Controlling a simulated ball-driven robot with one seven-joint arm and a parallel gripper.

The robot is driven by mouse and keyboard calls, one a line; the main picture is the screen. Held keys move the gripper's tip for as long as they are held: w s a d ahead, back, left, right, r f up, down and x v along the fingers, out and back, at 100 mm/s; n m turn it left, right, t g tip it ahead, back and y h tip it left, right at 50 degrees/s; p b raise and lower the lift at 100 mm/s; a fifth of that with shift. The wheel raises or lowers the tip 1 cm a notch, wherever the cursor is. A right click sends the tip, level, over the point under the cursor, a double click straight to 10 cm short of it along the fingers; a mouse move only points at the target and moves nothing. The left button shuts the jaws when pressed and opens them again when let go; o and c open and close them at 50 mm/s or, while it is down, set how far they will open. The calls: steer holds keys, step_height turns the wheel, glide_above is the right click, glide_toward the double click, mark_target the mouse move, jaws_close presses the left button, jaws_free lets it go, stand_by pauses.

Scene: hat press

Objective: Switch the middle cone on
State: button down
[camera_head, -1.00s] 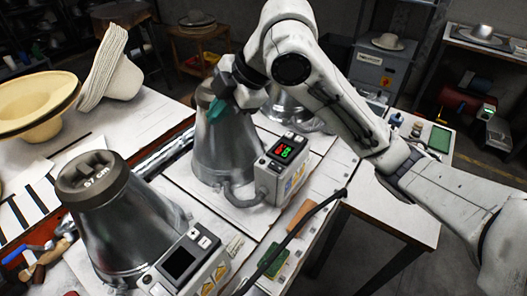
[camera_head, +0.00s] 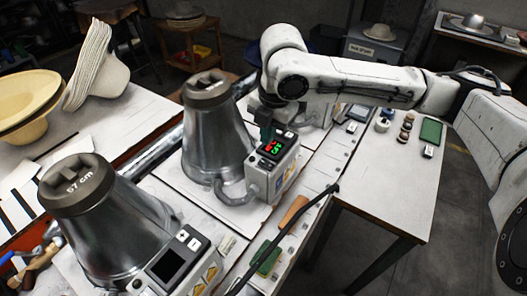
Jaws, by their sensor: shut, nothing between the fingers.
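The middle cone (camera_head: 214,140) is a shiny metal cone with a dark cap. A hose joins it to its pale control box (camera_head: 268,178). The box's display (camera_head: 272,149) is lit with red and green digits, too small to read surely. My gripper (camera_head: 266,134) is shut and empty, with teal fingertips pointing down at the upper end of the box, close to its display and buttons. I cannot tell whether the tips touch a button.
The front cone (camera_head: 112,230), marked 57 cm, has a control box with a dark display (camera_head: 166,264). A third cone stands behind my arm, mostly hidden. Hats (camera_head: 98,68) stand at left.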

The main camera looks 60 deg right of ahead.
mark_target(262, 161)
steer(key=f, duration=0.5)
steer(key=w+f+p, duration=0.1)
steer(key=f, duration=0.1)
steer(key=shift+f, duration=0.35)
